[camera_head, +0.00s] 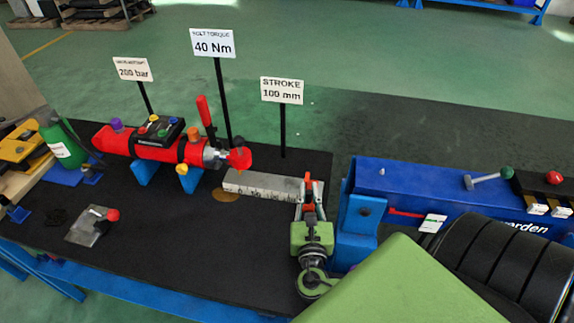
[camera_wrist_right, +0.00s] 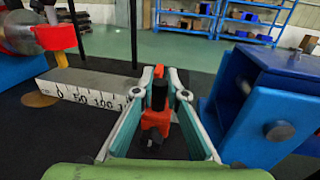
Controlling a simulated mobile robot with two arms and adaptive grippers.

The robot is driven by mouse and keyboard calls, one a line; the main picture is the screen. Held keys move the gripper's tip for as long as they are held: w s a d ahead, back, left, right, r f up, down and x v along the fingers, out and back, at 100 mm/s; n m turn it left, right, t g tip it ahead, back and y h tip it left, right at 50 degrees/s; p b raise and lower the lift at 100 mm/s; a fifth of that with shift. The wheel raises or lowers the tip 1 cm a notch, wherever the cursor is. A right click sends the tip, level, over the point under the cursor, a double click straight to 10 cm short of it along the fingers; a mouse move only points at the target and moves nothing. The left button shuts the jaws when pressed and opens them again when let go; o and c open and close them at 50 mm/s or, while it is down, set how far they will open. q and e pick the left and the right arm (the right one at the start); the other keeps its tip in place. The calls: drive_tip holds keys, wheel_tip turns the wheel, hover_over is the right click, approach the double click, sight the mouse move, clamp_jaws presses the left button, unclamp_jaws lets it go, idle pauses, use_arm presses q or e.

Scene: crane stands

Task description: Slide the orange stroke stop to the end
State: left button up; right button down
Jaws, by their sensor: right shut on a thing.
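The orange stroke stop (camera_head: 309,181) is at the right end of a grey ruled rail (camera_head: 250,184) on the black bench top. In the right wrist view the stop (camera_wrist_right: 159,72) shows orange with a black knob in front of it, to the right of the rail's 100 mark (camera_wrist_right: 103,101). My right gripper (camera_head: 309,194) is shut on the stop, with one finger on each side; its fingertips (camera_wrist_right: 160,94) partly hide it and the rail's right end. My left gripper is in neither view.
A blue bracket (camera_head: 355,222) stands close to the right of my right gripper. A red cylinder (camera_head: 160,146) on blue stands lies left of the rail. A sign reading STROKE 100 mm (camera_head: 282,90) stands behind the rail.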

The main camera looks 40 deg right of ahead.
drive_tip(key=shift+s+d, duration=0.3)
drive_tip(key=shift+s, duration=0.05)
drive_tip(key=c, duration=2)
unclamp_jaws()
drive_tip(key=shift+a, duration=0.1)
drive_tip(key=v, duration=1.2)
drive_tip(key=shift+f, duration=0.1)
